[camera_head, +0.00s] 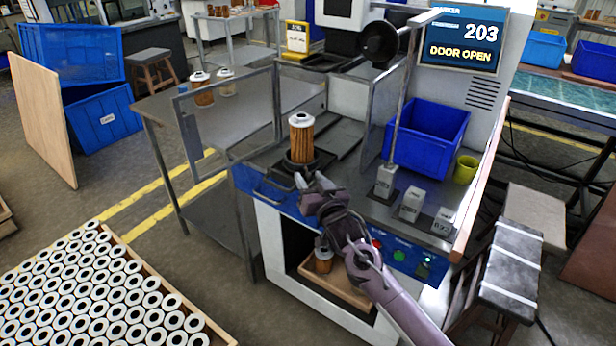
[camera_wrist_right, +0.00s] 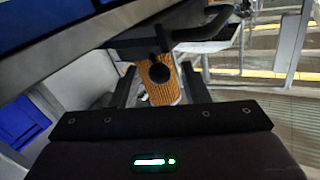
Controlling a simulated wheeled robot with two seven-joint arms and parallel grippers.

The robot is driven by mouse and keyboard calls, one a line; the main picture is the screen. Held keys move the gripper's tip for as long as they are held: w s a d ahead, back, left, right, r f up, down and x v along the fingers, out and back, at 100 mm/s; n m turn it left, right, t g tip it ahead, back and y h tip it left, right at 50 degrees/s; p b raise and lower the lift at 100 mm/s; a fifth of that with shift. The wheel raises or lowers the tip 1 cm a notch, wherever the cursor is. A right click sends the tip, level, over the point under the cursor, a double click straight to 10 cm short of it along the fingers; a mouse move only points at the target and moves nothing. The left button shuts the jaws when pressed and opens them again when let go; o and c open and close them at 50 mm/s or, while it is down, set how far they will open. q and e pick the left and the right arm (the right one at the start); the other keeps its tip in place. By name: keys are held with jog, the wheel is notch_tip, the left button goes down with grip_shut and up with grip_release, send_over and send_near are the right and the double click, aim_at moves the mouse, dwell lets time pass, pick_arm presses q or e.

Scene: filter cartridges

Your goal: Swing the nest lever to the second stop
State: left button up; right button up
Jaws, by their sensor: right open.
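An orange pleated filter cartridge (camera_head: 301,140) with a white top stands upright in the black nest (camera_head: 318,161) on the blue-fronted machine. My right gripper (camera_head: 309,179) is open, close in front of the nest. In the right wrist view, the cartridge (camera_wrist_right: 176,92) shows between the two dark fingers, and a round black knob (camera_wrist_right: 160,72), which looks like the nest lever's end, is in front of it, between the fingertips. I cannot tell whether the fingers touch the knob. The lever's arm and stops are not clear in either view. My left gripper is not in view.
The machine screen (camera_head: 462,42) reads "203 DOOR OPEN". A blue bin (camera_head: 427,140), a yellow cup (camera_head: 465,169) and several grey blocks (camera_head: 411,205) stand right of the nest. A clear framed door (camera_head: 230,122) stands open at left. A crate of cartridges (camera_head: 187,298) is lower left.

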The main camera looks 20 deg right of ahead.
jog(key=shift+w+a, duration=0.1)
jog(key=shift+w, duration=0.75)
grip_shut()
